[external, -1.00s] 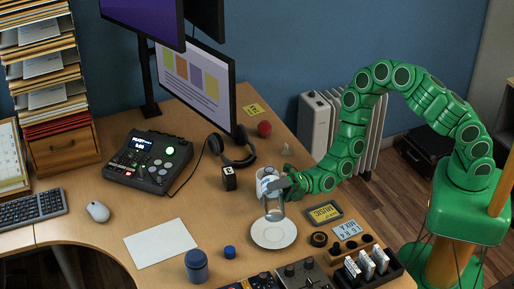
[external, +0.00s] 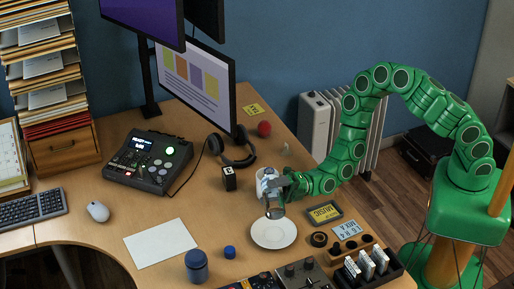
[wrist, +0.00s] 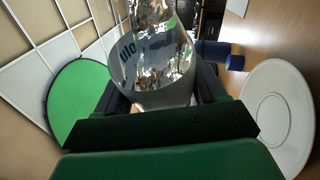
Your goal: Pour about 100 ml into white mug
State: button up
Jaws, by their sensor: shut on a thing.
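My gripper (external: 283,187) is shut on a clear vessel (wrist: 155,65) with dark lettering, which fills the top middle of the wrist view. A clear, shiny content seems to show inside it. No white mug can be made out for certain. The saucer looks empty and also shows in the wrist view (wrist: 281,112).
A black camera-like block (external: 229,178) and headphones (external: 233,151) lie left of my gripper. A blue canister (external: 197,266) and small blue cap (external: 229,252) stand in front. A white sheet (external: 160,243) lies on the open desk at left.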

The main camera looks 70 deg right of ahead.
jog(key=shift+a, duration=0.2)
jog(key=shift+s+a, duration=0.15)
jog(key=shift+a, duration=0.1)
jog(key=shift+a+r, duration=0.1)
jog(key=shift+a, duration=0.1)
jog(key=shift+r+m+t, duration=0.3)
jog(key=shift+m, duration=0.3)
dwell(1.5)
